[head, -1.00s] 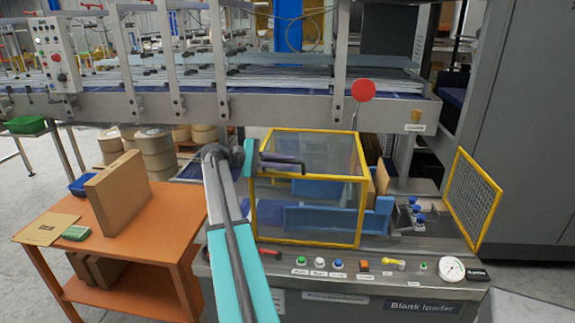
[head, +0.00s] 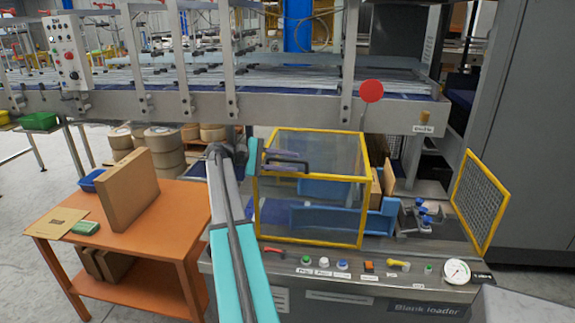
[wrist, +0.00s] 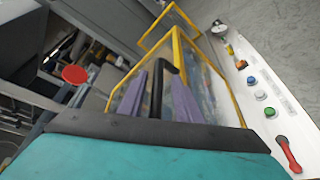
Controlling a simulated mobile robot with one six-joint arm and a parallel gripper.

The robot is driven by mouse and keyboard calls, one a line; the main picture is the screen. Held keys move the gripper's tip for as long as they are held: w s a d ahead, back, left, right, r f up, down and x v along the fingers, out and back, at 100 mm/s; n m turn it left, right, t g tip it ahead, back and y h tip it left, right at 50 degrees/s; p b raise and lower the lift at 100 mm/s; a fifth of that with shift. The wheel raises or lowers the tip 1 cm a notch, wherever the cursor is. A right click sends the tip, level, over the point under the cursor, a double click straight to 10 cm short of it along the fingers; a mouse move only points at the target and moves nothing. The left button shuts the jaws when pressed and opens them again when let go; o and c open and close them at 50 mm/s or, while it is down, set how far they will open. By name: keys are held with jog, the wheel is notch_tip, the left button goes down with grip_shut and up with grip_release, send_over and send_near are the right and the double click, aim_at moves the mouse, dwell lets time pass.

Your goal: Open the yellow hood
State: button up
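The yellow hood (head: 312,180) is a yellow-framed box with clear panels, standing closed on the loader's deck. A black bar handle (wrist: 157,92) is on the hood; in the head view it is at the hood's upper front left. My gripper (head: 283,162) is at that handle, reaching in from the left. In the wrist view its two purple fingers (wrist: 158,90) stand apart, with the handle between them and a gap showing beside the left finger. Contact with the right finger is unclear. The fingertips are small in the head view.
A control strip with several buttons (head: 342,264), a red lever (head: 272,250) and a gauge (head: 456,271) runs below the hood. A yellow mesh guard (head: 480,203) stands to the right. A red disc (head: 371,91) is above. An orange table (head: 150,235) with cardboard is at the left.

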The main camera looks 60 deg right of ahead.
jog(key=shift+v, duration=0.85)
jog(key=b+v, duration=0.3)
jog(key=v, duration=0.9)
jog(key=shift+r, duration=0.1)
